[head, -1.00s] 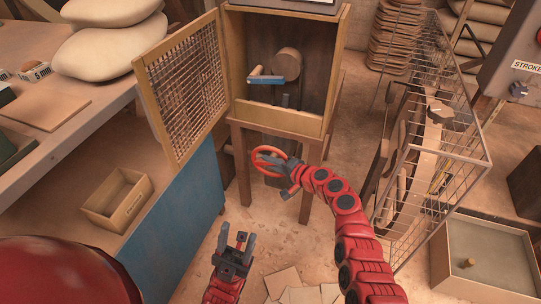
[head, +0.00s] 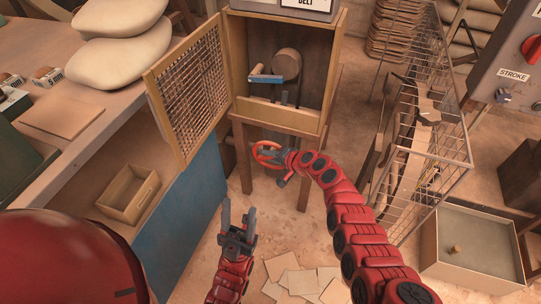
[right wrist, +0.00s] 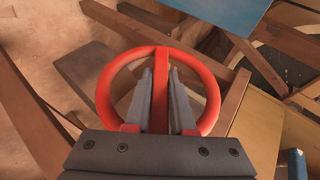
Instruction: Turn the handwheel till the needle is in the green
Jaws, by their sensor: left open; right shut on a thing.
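The handwheel (head: 262,146) is a red ring, low in front of the wooden cabinet's legs. In the right wrist view the ring (right wrist: 216,88) faces me, with one red spoke upright. My right gripper (head: 279,157) is at the wheel. In the right wrist view its fingers (right wrist: 161,82) are shut on the spoke, one on each side. My left gripper (head: 239,207) is open and empty, pointing up above the floor, apart from the wheel. I cannot make out a needle or a green zone in either view.
The wooden cabinet (head: 241,112) stands open, its mesh door (head: 187,92) swung left. A workbench (head: 117,98) with sacks is at left. A wire rack (head: 450,150) and a shallow box (head: 428,262) are at right. Paper sheets (head: 298,282) lie on the floor.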

